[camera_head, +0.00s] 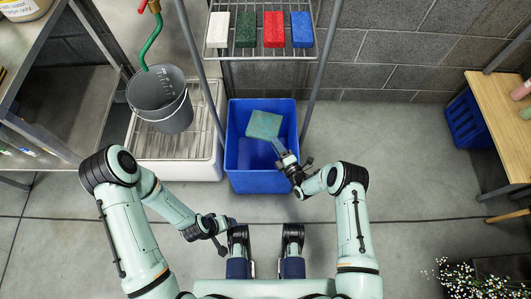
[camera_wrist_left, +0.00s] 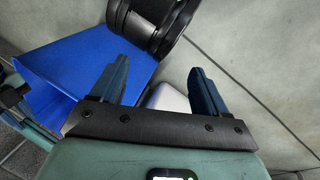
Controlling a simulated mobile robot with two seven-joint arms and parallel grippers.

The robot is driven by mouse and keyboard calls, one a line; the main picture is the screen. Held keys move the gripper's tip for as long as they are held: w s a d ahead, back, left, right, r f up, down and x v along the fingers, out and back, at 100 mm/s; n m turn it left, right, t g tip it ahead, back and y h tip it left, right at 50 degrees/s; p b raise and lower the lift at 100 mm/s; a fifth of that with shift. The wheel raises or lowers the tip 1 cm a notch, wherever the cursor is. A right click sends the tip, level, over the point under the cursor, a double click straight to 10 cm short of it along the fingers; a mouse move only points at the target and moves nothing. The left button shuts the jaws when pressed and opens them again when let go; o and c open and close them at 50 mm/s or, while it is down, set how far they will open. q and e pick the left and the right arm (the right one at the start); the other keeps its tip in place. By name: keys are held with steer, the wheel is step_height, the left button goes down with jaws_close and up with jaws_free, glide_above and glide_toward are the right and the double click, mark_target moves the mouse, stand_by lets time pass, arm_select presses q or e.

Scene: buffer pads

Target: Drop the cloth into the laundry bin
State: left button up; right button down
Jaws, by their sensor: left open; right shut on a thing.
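A green folded cloth (camera_head: 264,125) is over the open top of the blue laundry bin (camera_head: 234,180) in the head view. My right gripper (camera_head: 279,147) is shut on the cloth at its lower right edge, above the bin. My left gripper (camera_head: 231,221) is low in front of the bin, to the left of centre. In the left wrist view its two fingers (camera_wrist_left: 160,88) are spread with nothing between them. The blue bin also shows in the left wrist view (camera_wrist_left: 75,70).
A grey bucket (camera_head: 175,118) stands on a white grated basin (camera_head: 190,160) left of the bin. A wire shelf (camera_head: 260,52) with white, green, red and blue pads is behind the bin. A wooden table (camera_head: 505,110) is at the right. Open floor lies right of the bin.

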arm_select(q)
steer(key=shift+w+a+f+t+b, duration=0.25)
steer(key=shift+w+f, duration=0.1)
steer(key=shift+w, duration=0.15)
steer(key=shift+w+a+f+t+b, duration=0.2)
steer(key=shift+w+f, duration=0.1)
steer(key=shift+w, duration=0.15)
arm_select(e)
steer(key=shift+f, duration=0.75)
steer(key=c, duration=0.8)
jaws_free()
steer(key=shift+c, duration=0.2)
arm_select(q)
steer(key=s+d+r+g+p, duration=0.2)
steer(key=s+r+p, duration=0.1)
steer(key=s, duration=0.2)
steer(key=shift+d+r, duration=0.2)
steer(key=shift+r, duration=0.15)
arm_select(e)
steer(key=v, duration=1.3)
steer(key=shift+s, duration=0.15)
steer(key=shift+d, duration=0.1)
